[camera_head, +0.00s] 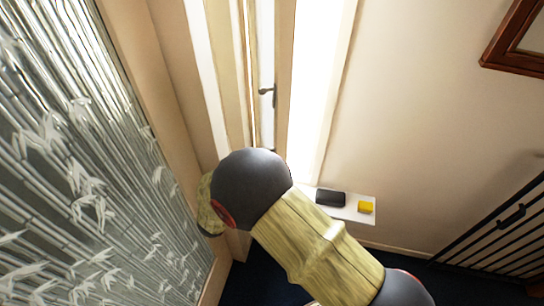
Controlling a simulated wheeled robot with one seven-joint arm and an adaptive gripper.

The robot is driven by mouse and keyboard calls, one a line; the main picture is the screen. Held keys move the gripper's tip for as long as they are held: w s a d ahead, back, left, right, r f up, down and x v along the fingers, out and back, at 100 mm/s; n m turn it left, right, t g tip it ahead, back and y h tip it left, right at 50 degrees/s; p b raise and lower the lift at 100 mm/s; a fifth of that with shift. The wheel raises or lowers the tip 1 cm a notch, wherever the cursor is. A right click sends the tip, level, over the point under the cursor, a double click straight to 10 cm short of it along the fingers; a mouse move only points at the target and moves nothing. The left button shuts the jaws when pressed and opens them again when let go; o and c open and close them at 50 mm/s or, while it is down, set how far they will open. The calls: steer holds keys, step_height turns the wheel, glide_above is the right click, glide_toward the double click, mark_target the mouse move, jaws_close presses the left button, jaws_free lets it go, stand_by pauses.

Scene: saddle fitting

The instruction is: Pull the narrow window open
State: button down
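The narrow window (264,45) is a tall pale panel at the upper middle, set in a cream frame. A small dark lever handle (267,91) sits on it. I cannot tell from this view whether the window is shut or slightly ajar. My arm, with a dark round joint and wood-toned links, crosses the lower middle and covers the window's lower part. My gripper is not visible. The handle shows uncovered, above my arm's round joint in the picture.
A bright white strip (318,80) stands right of the window. A white ledge (357,199) holds a black flat object (330,198) and a yellow block (365,207). A bamboo-patterned panel (75,160) fills the left. A black railing (500,235) and a wooden frame (510,45) are at right.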

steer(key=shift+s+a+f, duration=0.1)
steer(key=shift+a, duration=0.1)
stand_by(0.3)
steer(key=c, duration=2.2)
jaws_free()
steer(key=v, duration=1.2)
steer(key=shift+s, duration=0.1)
